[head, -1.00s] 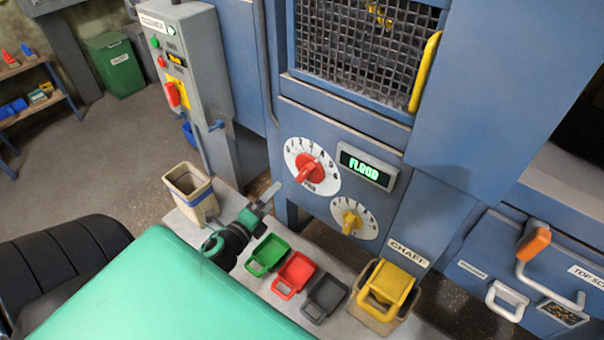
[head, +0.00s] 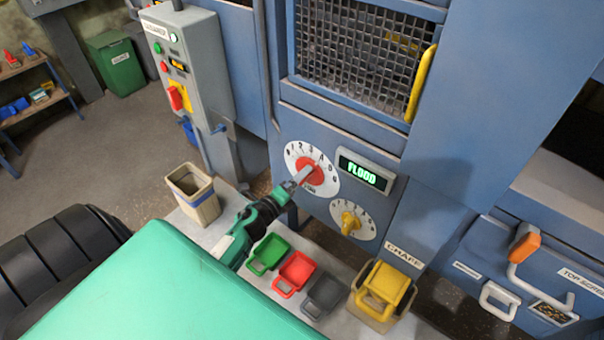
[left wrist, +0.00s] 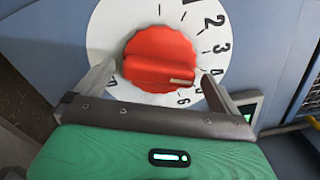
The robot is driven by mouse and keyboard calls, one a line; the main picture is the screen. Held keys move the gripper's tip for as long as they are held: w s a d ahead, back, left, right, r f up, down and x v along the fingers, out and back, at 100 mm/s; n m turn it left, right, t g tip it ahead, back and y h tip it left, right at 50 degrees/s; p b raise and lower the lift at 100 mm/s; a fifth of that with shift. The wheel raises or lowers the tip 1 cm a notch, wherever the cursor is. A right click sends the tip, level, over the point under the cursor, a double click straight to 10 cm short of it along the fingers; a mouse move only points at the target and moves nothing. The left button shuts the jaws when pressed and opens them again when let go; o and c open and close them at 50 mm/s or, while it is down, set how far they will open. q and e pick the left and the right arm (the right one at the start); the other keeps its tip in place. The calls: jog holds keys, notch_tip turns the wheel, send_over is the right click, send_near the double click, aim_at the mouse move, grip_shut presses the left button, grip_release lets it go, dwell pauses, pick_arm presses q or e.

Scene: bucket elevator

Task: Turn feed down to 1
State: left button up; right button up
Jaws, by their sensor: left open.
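The feed dial is probably the white numbered dial (head: 293,153) with a red knob (left wrist: 160,58) on the blue machine front. In the left wrist view, the white dial face (left wrist: 106,30) shows numerals 1 to 4 and a 6. The knob's pale pointer mark faces right and slightly down, between 4 and 6; a finger covers part of that side. My left gripper (left wrist: 157,74) is open, its fingers on either side of the knob's ridge. Contact cannot be told. My right gripper is not in view.
A display (head: 366,171) beside the dial reads FLOOD in green. A smaller dial with a yellow knob (head: 350,221) sits below right. Green (head: 268,254), red (head: 294,272) and grey (head: 325,295) scoops and a beige bin (head: 194,195) stand below.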

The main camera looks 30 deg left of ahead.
pick_arm(q)
jog(key=shift+w+d, duration=0.1)
jog(key=shift+w, duration=1.15)
jog(key=c, duration=0.6)
